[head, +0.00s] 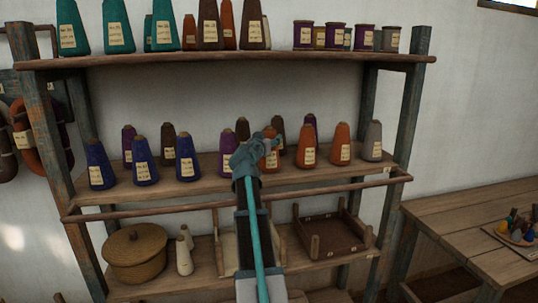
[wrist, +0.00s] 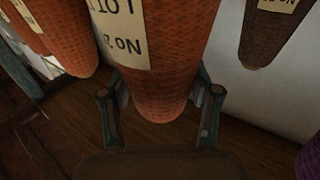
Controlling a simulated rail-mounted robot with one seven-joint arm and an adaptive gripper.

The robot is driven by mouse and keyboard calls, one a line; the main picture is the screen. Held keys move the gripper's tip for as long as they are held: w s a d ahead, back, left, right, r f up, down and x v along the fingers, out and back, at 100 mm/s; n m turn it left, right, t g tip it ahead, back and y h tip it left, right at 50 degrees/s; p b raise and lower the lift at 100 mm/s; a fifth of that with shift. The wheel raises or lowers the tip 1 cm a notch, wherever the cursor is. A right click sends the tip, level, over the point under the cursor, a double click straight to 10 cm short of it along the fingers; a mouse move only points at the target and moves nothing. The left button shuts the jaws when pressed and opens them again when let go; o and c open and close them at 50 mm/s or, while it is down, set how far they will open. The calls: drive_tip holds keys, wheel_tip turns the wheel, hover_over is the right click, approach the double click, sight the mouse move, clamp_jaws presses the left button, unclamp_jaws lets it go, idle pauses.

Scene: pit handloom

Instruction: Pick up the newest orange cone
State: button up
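An orange cone (wrist: 165,85) with a pale label stands on the middle shelf. It also shows in the head view (head: 271,158), partly hidden by my gripper. In the wrist view it appears upside down, its label reading "No 2" and "LOT 1", partly cut off. My gripper (wrist: 160,100) has one finger on each side of its narrow top. The fingers are spread, with what look like slim gaps to the cone. Two more orange cones, a nearer one (head: 308,146) and a farther one (head: 340,145), stand to its right in the head view. Their labels are too small to read there.
Brown (head: 242,130) and purple (head: 228,150) cones stand close on the left, and a grey cone (head: 373,141) at the right end. A wooden rail (head: 340,187) runs along the shelf front. The upper shelf (head: 270,58) overhangs.

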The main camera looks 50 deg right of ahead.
drive_tip(key=c, duration=0.8)
clamp_jaws()
drive_tip(key=shift+r, duration=0.15)
